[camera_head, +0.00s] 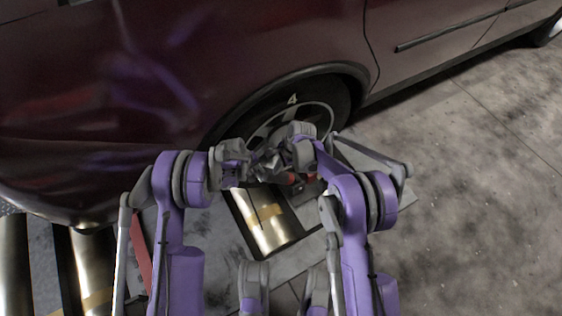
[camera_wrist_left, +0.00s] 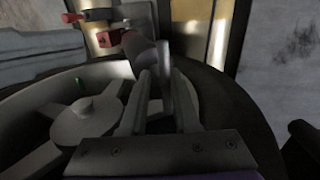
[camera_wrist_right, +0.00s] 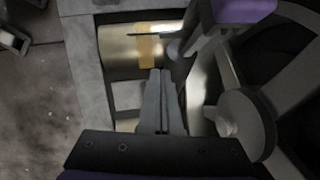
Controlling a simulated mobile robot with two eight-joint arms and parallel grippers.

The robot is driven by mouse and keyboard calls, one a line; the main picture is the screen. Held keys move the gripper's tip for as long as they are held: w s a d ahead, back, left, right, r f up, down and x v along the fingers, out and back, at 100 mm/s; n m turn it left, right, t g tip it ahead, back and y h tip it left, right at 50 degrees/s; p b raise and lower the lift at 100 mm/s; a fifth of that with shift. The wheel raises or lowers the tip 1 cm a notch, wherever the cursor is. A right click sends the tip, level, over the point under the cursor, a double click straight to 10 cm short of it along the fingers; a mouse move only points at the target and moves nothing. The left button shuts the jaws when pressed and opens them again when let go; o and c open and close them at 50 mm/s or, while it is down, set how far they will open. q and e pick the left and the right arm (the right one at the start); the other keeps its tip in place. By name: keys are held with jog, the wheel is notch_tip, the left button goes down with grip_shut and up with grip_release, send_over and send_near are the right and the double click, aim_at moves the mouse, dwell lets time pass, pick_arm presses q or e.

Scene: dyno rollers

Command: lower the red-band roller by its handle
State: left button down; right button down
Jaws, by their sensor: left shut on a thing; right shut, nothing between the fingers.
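A metal roller (camera_head: 262,228) with a yellow-tan band lies beside the car wheel. It also shows in the left wrist view (camera_wrist_left: 222,35) and the right wrist view (camera_wrist_right: 118,45). No red band shows clearly on it. A dark grey bar, seemingly the handle (camera_wrist_left: 140,50), reaches from a small mechanism with red parts (camera_wrist_left: 110,38) to my left gripper (camera_wrist_left: 163,85). My left gripper is shut on this bar, in front of the wheel. My right gripper (camera_wrist_right: 161,78) is shut and empty, with its tips near the roller's edge. In the head view, the arms partly hide the handle.
A dark maroon car (camera_head: 180,90) stands close behind both grippers, its wheel (camera_head: 330,100) right beside them. Another banded roller (camera_head: 92,262) lies at lower left near a red strip (camera_head: 142,255). Concrete floor (camera_head: 480,190) at the right is clear.

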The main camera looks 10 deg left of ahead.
aim_at(261, 181)
pick_arm(q)
jog(key=shift+d, duration=0.15)
pick_arm(e)
jog(key=shift+s+a+f, duration=0.25)
jog(key=shift+a+f, duration=0.35)
jog(key=shift+a, duration=0.05)
jog(key=shift+s+a+f, duration=0.3)
jog(key=shift+a+f, duration=0.25)
jog(key=shift+a, duration=0.15)
jog(key=shift+s+a+f, duration=0.25)
jog(key=shift+a+f, duration=0.35)
jog(key=shift+a, duration=0.05)
pick_arm(q)
jog(key=shift+d, duration=0.1)
pick_arm(e)
jog(key=shift+s+a+f, duration=0.5)
jog(key=shift+a+f, duration=0.05)
jog(key=shift+a, duration=0.15)
pick_arm(q)
jog(key=shift+w, duration=0.1)
pick_arm(e)
jog(key=shift+s+a, duration=0.1)
pick_arm(q)
jog(key=c, duration=0.8)
grip_release()
jog(key=shift+o, duration=0.2)
